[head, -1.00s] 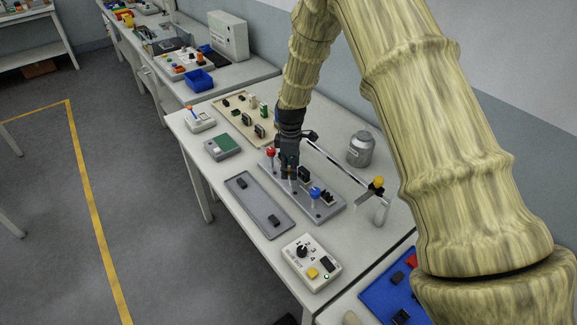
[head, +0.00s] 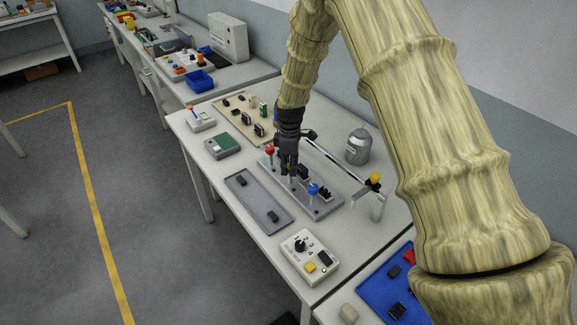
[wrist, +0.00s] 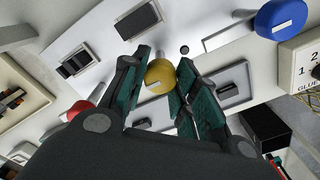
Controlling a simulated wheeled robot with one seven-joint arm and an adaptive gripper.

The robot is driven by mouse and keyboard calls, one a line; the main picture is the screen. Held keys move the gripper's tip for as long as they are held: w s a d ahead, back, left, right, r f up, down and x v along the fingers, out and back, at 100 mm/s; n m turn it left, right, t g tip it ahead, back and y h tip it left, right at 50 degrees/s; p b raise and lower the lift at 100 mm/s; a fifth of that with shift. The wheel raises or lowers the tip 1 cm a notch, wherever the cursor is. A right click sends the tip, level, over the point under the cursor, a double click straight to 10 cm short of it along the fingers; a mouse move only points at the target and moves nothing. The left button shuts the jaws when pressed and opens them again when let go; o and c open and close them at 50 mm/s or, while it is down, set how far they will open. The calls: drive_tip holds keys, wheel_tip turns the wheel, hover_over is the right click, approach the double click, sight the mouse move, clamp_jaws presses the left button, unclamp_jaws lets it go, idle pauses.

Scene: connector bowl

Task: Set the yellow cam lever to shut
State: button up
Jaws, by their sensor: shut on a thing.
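The yellow cam lever's round knob (wrist: 160,76) sits between the two green-padded fingers of my gripper (wrist: 164,88) in the wrist view. My gripper is shut on this knob. In the head view my gripper (head: 289,170) reaches down over the grey fixture plate (head: 327,211) and mostly hides the yellow lever. A red-knobbed lever (head: 269,149) stands just left of it and a blue-knobbed lever (head: 313,189) to its right. The blue knob (wrist: 281,18) also shows at the upper right of the wrist view, and the red knob (wrist: 80,109) at the left.
Dark connectors stand on the plate near my fingers. A grey tray (head: 258,205) lies in front and a white dial box (head: 311,255) stands at the right front. A bracket with an orange-yellow ball (head: 375,178) and a metal canister (head: 359,147) stand behind to the right.

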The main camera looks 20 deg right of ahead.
drive_tip(key=shift+s+d+f+m+b, duration=0.1)
drive_tip(key=shift+m+b, duration=0.2)
drive_tip(key=shift+m, duration=0.6)
drive_tip(key=shift+s+f+m+b, duration=0.1)
drive_tip(key=shift+m+b, duration=0.2)
drive_tip(key=shift+m, duration=0.6)
drive_tip(key=m+b, duration=0.1)
drive_tip(key=m, duration=0.9)
drive_tip(key=shift+m+b, duration=0.35)
drive_tip(key=shift+m, duration=1.85)
drive_tip(key=shift+r, duration=0.1)
drive_tip(key=o, duration=1)
drive_tip(key=shift+s+d+r, duration=0.1)
